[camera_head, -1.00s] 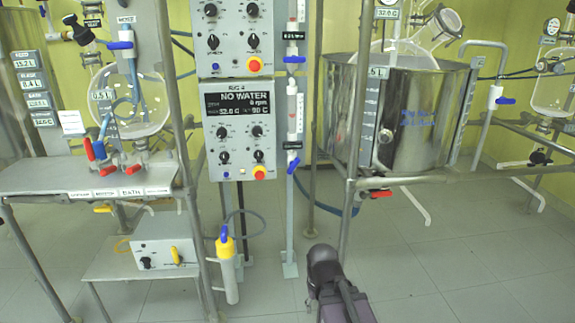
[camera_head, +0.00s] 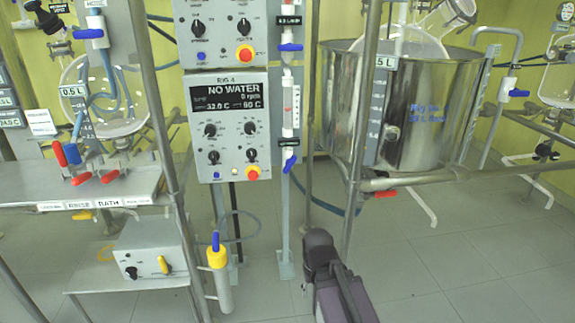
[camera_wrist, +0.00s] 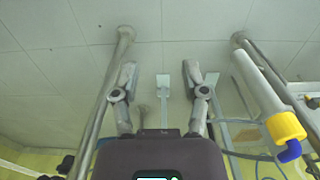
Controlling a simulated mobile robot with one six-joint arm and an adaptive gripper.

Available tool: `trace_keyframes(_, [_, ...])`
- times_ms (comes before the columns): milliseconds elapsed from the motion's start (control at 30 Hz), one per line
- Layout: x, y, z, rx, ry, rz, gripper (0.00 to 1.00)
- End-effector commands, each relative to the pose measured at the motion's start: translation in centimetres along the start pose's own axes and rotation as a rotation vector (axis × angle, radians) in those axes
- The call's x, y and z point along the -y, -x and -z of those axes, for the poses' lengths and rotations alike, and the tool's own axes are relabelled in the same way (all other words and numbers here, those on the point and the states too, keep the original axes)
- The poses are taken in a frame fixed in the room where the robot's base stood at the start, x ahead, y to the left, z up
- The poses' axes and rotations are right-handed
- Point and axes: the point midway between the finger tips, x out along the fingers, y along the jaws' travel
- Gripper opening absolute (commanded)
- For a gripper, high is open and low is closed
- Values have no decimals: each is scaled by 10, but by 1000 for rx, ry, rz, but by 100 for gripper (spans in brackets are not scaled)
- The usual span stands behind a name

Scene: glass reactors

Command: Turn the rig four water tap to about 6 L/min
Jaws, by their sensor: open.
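The rig four control box (camera_head: 229,128) shows "RIG 4" and a display reading "NO WATER", 0 rpm. Just right of it is a clear vertical flow meter tube (camera_head: 288,103). Below this tube is a tap with a blue lever (camera_head: 290,164), slanting down. Another blue lever (camera_head: 290,47) sits on the same line higher up, beside the upper box. My gripper (camera_wrist: 159,70) shows in the wrist view with its two fingers apart and nothing between them. It points at the floor area near the posts, apart from the tap. In the head view its fingers cannot be made out.
A large steel bath (camera_head: 425,105) stands to the right on a pipe frame with a red-handled valve (camera_head: 386,193). A metal bench (camera_head: 110,190) is on the left. A yellow-topped cylinder (camera_head: 219,270) stands low in front; its yellow cap (camera_wrist: 285,127) shows in the wrist view. Floor is open at right.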

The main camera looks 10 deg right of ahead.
Motion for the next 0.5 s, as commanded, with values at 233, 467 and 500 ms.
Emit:
trace_keyframes(233, [0, 0, 0, -1, 0, 0, 66])
trace_keyframes(467, [6, -1, 18, -61, -11, 15, 66])
trace_keyframes(500, [10, -2, 24, -86, -15, 21, 66])
